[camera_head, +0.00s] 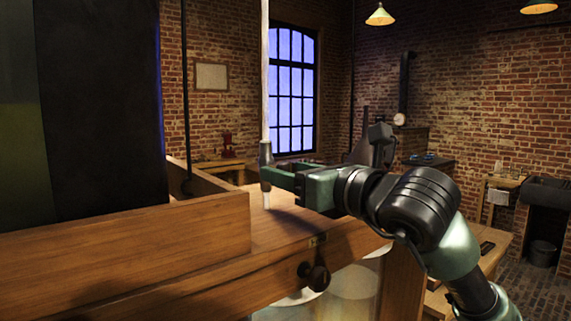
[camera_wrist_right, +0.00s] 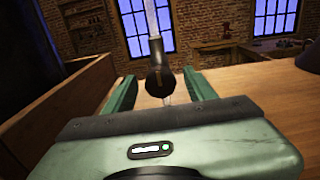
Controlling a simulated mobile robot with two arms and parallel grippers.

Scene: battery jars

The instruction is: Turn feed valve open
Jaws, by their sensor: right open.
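A pale vertical tube (camera_head: 264,75) hangs down to a dark fitting (camera_head: 266,157) with a short pale tip, above the wooden top. It also shows in the right wrist view (camera_wrist_right: 159,78). My right gripper (camera_head: 272,174) is open, its green fingers on either side of the fitting with gaps in the wrist view. A dark round knob (camera_head: 317,276) is on the bench front, below a small plate (camera_head: 318,240). No readable label shows which part is the feed valve. My left gripper is not in view.
A wooden bench top (camera_head: 285,225) lies under the gripper, with a raised wooden wall (camera_head: 215,185) and a large dark panel (camera_head: 100,110) at left. A glass jar (camera_head: 350,290) stands below the bench top. Free air lies beyond the gripper.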

